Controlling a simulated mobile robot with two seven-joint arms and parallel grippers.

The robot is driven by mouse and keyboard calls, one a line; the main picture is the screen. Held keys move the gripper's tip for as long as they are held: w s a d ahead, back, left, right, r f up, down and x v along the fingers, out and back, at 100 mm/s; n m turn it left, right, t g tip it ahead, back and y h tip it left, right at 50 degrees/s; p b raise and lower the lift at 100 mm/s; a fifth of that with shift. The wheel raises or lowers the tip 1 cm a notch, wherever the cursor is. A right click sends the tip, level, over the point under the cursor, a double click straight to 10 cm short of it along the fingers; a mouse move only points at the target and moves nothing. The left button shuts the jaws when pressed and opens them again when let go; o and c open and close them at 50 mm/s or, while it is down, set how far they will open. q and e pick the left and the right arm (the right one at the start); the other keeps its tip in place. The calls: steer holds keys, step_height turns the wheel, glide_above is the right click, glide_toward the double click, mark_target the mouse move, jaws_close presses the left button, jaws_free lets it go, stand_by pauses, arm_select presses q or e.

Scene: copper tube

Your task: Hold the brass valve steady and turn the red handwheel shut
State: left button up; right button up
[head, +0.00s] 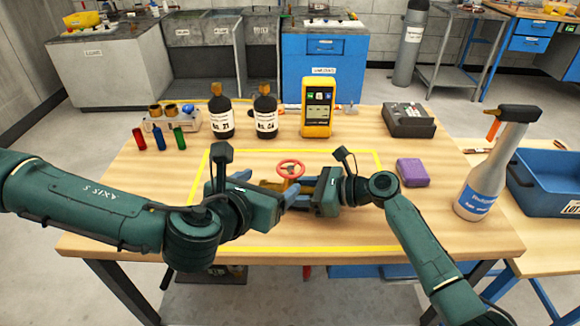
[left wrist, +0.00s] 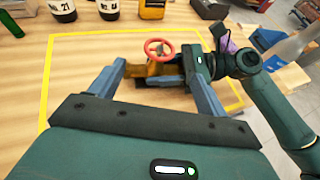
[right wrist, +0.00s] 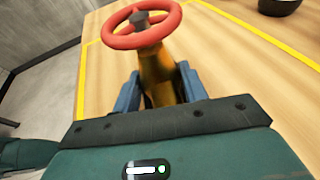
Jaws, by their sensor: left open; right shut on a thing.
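The brass valve (right wrist: 157,82) stands inside the yellow outline on the table, with the red handwheel (head: 291,169) on top. In the right wrist view the handwheel (right wrist: 141,25) sits above the blue fingers. My right gripper (right wrist: 160,92) is shut on the brass valve body, below the handwheel. My left gripper (left wrist: 155,88) is open; in the left wrist view its blue fingers stand wide apart, with the valve (left wrist: 155,68) and handwheel (left wrist: 159,49) seen between and beyond them. In the head view the grippers hide most of the valve.
At the right are a purple block (head: 412,172), a grey box (head: 408,120) and a spray bottle (head: 484,180). A blue bin (head: 545,185) sits beyond.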

mark_target(289, 168)
arm_select(q)
steer(key=x, duration=1.1)
steer(key=shift+w, duration=0.1)
steer(key=c, duration=1)
steer(key=shift+a+m+h, duration=0.1)
steer(key=shift+m+h, duration=0.2)
steer(key=shift+h, duration=0.1)
